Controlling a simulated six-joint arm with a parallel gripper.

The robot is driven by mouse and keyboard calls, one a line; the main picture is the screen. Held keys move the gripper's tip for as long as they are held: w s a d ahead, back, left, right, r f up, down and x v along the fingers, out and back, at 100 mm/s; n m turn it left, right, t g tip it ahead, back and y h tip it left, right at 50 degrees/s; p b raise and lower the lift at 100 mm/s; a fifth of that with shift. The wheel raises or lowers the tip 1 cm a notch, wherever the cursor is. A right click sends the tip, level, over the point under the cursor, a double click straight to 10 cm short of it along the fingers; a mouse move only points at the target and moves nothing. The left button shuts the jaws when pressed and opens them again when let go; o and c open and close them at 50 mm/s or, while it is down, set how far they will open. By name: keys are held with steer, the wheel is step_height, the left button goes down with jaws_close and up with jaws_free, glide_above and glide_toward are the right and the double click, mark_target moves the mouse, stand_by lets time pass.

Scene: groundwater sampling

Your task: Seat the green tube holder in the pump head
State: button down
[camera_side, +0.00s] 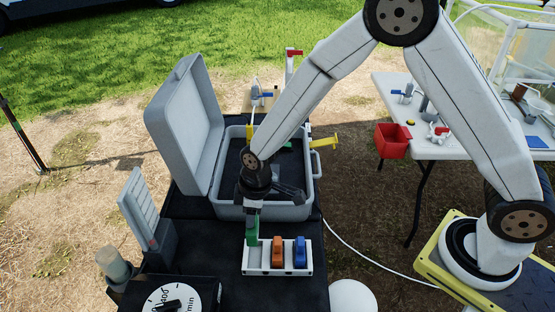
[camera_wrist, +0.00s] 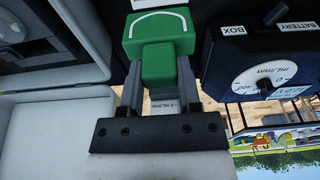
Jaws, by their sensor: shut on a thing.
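My gripper (camera_side: 254,209) points down and is shut on the green tube holder (camera_side: 252,231). In the wrist view the green tube holder (camera_wrist: 158,33) sits between the two fingers of my gripper (camera_wrist: 158,78), with its wider end beyond the fingertips and a white curved line on it. In the side view the holder is over the back of the left slot of the white rack (camera_side: 278,271). I cannot tell whether its lower end still touches the rack. I cannot make out the pump head with certainty.
The rack also holds an orange holder (camera_side: 277,254) and a blue holder (camera_side: 299,252). An open grey case (camera_side: 262,212) stands behind it. A dial box (camera_side: 170,299) is at front left, a white round object (camera_side: 352,297) at front right. A red bin (camera_side: 392,141) hangs by the white table.

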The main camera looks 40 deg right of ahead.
step_height(320, 180, up, 8)
steer(key=shift+f, duration=0.1)
steer(key=w+d, duration=1.3)
steer(key=w, duration=0.3)
steer(key=shift+f, duration=6.65)
steer(key=shift+f, duration=0.15)
steer(key=shift+c, duration=1.5)
jaws_free()
